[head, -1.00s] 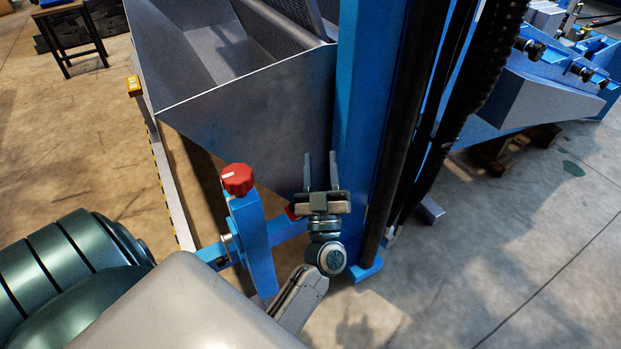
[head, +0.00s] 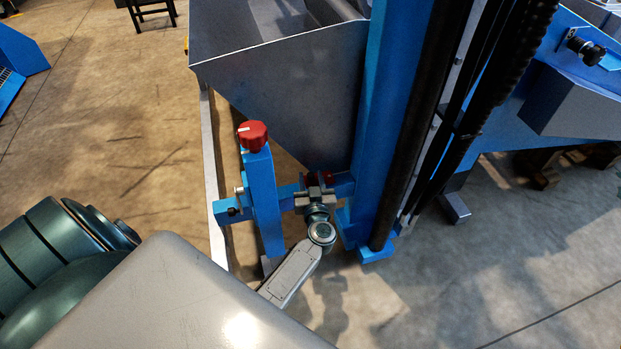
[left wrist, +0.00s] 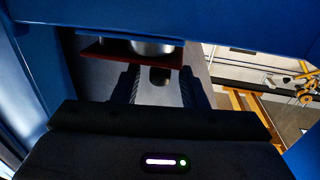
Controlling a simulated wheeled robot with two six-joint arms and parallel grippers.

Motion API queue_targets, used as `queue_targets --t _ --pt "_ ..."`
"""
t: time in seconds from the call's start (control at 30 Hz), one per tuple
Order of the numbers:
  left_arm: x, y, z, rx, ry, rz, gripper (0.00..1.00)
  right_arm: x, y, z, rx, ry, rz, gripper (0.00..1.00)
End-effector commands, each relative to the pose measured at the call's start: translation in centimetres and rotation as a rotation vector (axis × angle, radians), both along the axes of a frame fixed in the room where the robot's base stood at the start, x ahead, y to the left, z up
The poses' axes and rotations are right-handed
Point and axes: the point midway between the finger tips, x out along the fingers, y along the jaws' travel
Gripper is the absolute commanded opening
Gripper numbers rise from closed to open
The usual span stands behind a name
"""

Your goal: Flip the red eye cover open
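The red eye cover shows as a flat red plate (left wrist: 108,54) under the blue beam in the left wrist view, with a silver cylinder (left wrist: 152,47) beside it. In the head view a small red part (head: 318,177) shows at the blue crossbar, partly hidden by my left gripper (head: 315,180). In the left wrist view, my left gripper's dark fingers (left wrist: 158,88) are apart, just below the red plate, with nothing seen between them. Whether they touch the plate I cannot tell. My right gripper is out of view.
A red knob (head: 253,135) tops a blue post (head: 263,200) left of my left gripper. A tall blue column (head: 385,110) stands close on its right. A grey hopper (head: 290,95) rises behind. Open floor lies at the left and lower right.

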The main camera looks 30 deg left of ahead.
Motion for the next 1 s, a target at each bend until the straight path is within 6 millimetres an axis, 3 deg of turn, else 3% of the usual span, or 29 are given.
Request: queue_targets --t 0.13,0.43,0.47,0.67,1.0 --pt "0.94 0.79 -0.01 0.0 -0.001 0.0 0.39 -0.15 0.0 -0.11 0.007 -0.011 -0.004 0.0" --pt "1.11 0.96 0.05 -0.001 -0.001 0.0 0.39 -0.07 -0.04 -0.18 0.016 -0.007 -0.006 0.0" --pt "1.11 0.96 0.06 -0.001 -0.001 0.0 0.37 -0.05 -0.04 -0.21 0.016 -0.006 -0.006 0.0" --pt "1.1 0.95 0.05 -0.001 -0.001 0.0 0.0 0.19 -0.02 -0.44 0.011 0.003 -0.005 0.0" --pt "1.02 0.78 0.17 -0.001 0.001 0.023 0.0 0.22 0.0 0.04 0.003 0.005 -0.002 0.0"
